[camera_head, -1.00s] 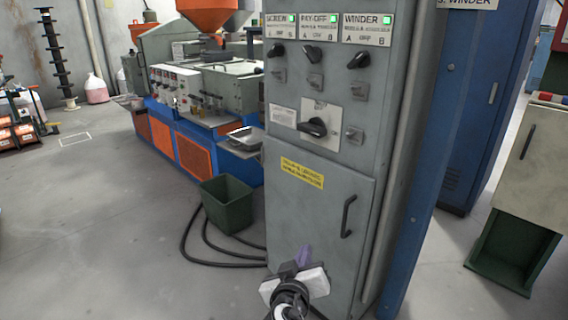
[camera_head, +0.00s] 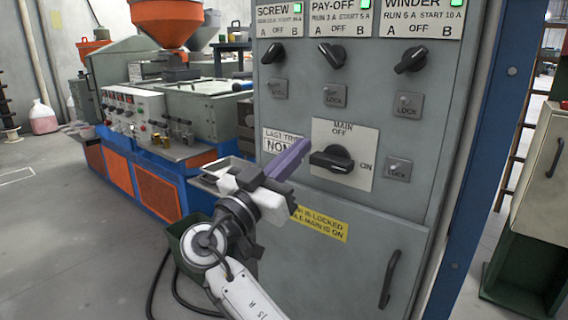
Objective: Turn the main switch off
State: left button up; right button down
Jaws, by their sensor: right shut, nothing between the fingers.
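The main switch (camera_head: 333,159) is a black rotary handle on a white plate on the grey cabinet front. The plate reads MAIN OFF at the top and ON at the right. The handle lies roughly horizontal, with one end towards ON. My right gripper (camera_head: 304,148), with purple fingers, is shut and empty just left of the handle. Its tips overlap the left edge of the plate in the picture; I cannot tell whether they touch the handle. My left gripper is not in view.
Above are the SCREW knob (camera_head: 272,53), PAY-OFF knob (camera_head: 331,56) and WINDER knob (camera_head: 411,59), with green lights over them. Several lock tabs sit nearby. Below are a yellow label (camera_head: 320,225) and a door handle (camera_head: 390,279). A green bin (camera_head: 184,240) stands left.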

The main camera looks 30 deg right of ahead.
aim_at(332, 161)
jog(key=d+f, duration=0.1)
jog(key=w+d, duration=0.1)
jog(key=w+d+f, duration=0.1)
jog(key=d, duration=0.1)
jog(key=shift+f, duration=0.3)
dwell(0.3)
